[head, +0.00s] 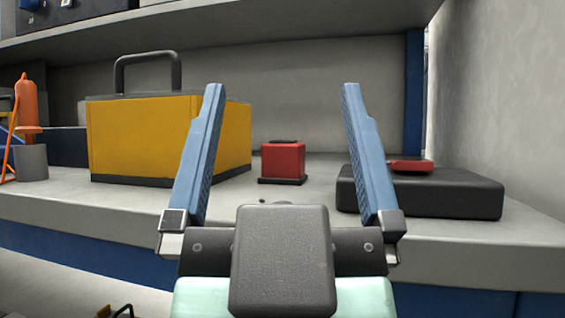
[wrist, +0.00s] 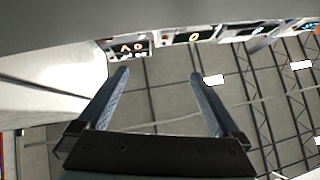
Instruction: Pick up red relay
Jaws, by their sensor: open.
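A small red block with a black base and black top, taken as the red relay (head: 283,159), stands upright on the grey shelf (head: 255,198). In the head view my gripper (head: 281,88) is open, with one blue finger on each side of the picture of the relay. The fingers hold nothing and appear nearer to the camera than the relay; I cannot tell the exact distance. In the wrist view the open gripper (wrist: 160,73) shows, and the relay is not seen there.
A yellow box (head: 150,138) with a dark handle stands left of the relay. A flat black case (head: 450,194) with a red piece (head: 411,166) on top lies to the right. An orange bottle-like object (head: 28,104) is at far left. An upper shelf (head: 240,24) hangs above.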

